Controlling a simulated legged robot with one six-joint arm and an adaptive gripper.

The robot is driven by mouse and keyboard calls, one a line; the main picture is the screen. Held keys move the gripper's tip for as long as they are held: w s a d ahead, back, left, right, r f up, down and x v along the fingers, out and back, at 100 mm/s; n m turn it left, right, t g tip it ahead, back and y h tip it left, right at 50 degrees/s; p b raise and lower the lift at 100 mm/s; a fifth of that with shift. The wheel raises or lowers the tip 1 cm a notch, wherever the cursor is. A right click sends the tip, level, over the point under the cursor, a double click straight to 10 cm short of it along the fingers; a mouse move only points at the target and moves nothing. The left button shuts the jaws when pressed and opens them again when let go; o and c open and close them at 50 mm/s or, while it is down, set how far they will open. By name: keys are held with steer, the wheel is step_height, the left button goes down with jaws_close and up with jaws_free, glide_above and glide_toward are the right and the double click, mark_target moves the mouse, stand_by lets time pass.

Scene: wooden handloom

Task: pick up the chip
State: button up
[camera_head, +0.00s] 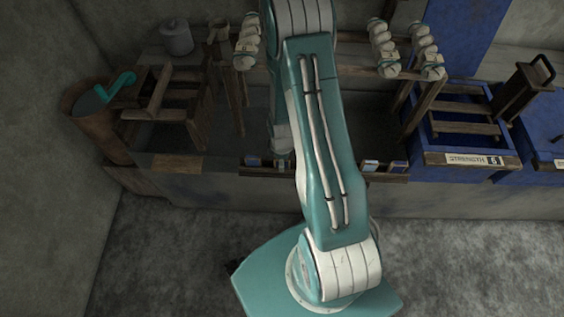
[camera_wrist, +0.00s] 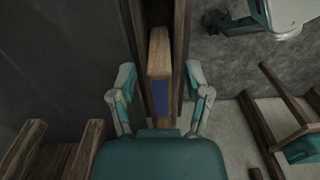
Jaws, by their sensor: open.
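In the wrist view, a chip (camera_wrist: 159,52) with a pale wooden top and a blue face stands in a narrow dark wooden rack (camera_wrist: 181,30). My gripper (camera_wrist: 159,75) is open, with one finger on each side of the chip; I cannot tell whether either finger touches it. In the head view, the rack (camera_head: 262,172) lies along the front edge of the bench, with several small blue-and-pale chips, such as one near its right part (camera_head: 370,166). My arm hides the rack's middle and most of my gripper there.
A blue crate (camera_head: 440,130) with a "STRENGTH 6" label stands on the right. A brown bucket (camera_head: 88,115) and a wooden stool-like frame (camera_head: 165,105) stand on the left. Pale rolls (camera_head: 383,48) hang along a wooden beam behind.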

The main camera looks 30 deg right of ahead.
steer(key=shift+f, duration=0.15)
jaws_close()
steer(key=shift+r, duration=0.55)
step_height(320, 180, up, 2)
steer(key=shift+r, duration=0.1)
steer(key=s+d+r, duration=0.9)
steer(key=s, duration=0.1)
steer(key=shift+s+d+r, duration=0.2)
steer(key=shift+d+r, duration=0.05)
steer(key=shift+r, duration=0.15)
